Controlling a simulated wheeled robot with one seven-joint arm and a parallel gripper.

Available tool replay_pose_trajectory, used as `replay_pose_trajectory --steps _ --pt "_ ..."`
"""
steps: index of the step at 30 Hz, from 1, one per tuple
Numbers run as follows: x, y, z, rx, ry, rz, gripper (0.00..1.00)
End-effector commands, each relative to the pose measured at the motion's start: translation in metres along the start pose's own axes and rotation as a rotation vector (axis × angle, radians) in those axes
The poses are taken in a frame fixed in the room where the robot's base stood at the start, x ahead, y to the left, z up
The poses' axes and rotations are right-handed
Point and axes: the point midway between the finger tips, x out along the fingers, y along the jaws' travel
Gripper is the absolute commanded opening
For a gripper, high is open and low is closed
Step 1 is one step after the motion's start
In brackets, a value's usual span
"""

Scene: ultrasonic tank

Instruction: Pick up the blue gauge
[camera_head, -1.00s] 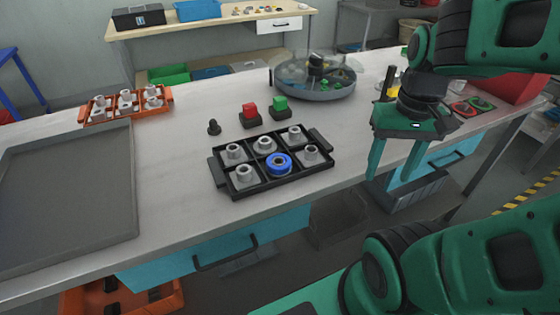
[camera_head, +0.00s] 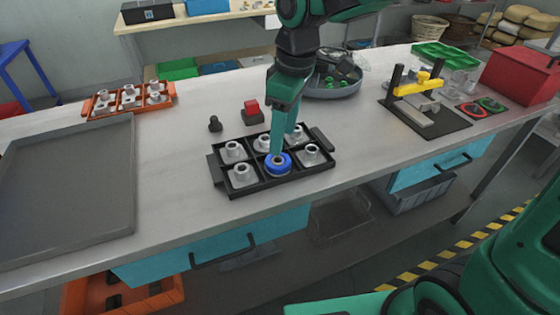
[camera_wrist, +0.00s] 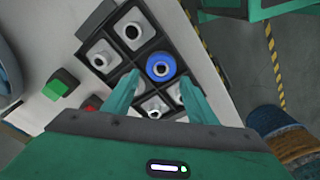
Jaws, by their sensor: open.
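The blue gauge (camera_head: 278,164) is a round blue ring with a pale centre. It sits in the front middle compartment of a black divided tray (camera_head: 290,178), among several grey flanged parts in the other compartments. In the wrist view the blue gauge (camera_wrist: 161,65) lies ahead of and between the lines of the two fingers. My gripper (camera_head: 284,140) is over the tray, pointing down, with its fingertips close above or beside the blue gauge. In the wrist view my gripper (camera_wrist: 158,85) is open and empty. I cannot tell whether a fingertip touches the gauge.
An orange tray (camera_head: 128,102) with grey parts is back left. A large grey tray (camera_head: 70,190) lies left. A black stand with a yellow clamp (camera_head: 416,86) is right.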

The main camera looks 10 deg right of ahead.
Motion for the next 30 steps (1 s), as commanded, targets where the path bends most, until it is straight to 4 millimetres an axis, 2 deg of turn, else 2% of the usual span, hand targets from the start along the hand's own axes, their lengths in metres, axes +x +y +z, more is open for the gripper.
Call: replay_pose_trajectory --steps 3,8,18,27,28,30 --pt "0.013 -0.001 0.000 -0.001 -0.002 -0.001 0.52" --pt "0.021 -0.001 0.000 -0.001 -0.002 0.000 0.52" --pt "0.064 -0.003 -0.002 -0.001 -0.002 -0.001 0.52" --pt "0.068 -0.002 -0.002 0.000 0.000 0.001 0.52" --pt "0.068 -0.002 -0.002 0.000 0.000 0.001 0.50" --pt "0.068 -0.002 -0.002 0.000 0.000 0.001 0.33"
